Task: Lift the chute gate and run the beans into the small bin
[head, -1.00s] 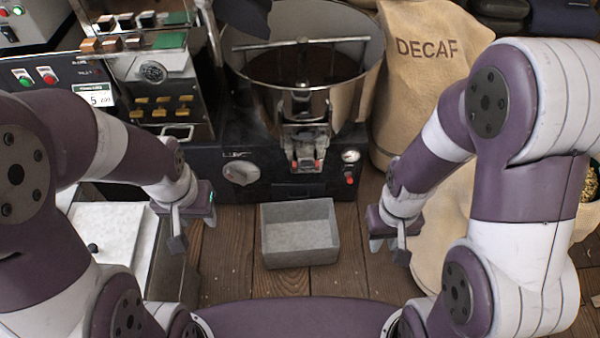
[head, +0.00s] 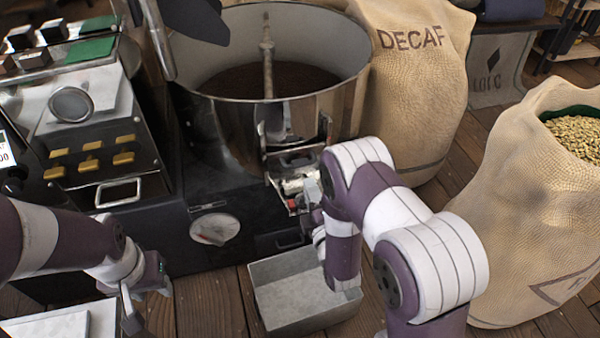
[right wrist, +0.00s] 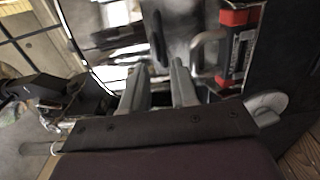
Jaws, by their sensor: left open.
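The chute (head: 292,180) with its metal gate and red parts is on the front of the steel drum (head: 215,120). Dark beans show inside the drum. The small grey bin (head: 270,300) stands on the floor below the chute and looks empty, partly hidden by my right arm. My right gripper (head: 311,190) is at the chute front. My left gripper (head: 145,298) is open and empty, left of the bin.
A control panel with yellow switches (head: 90,160) is at the left, above my left arm. A DECAF sack (head: 415,100) stands behind my right arm. An open sack of pale beans (head: 530,210) is at the right. Wooden floor (head: 215,310) shows left of the bin.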

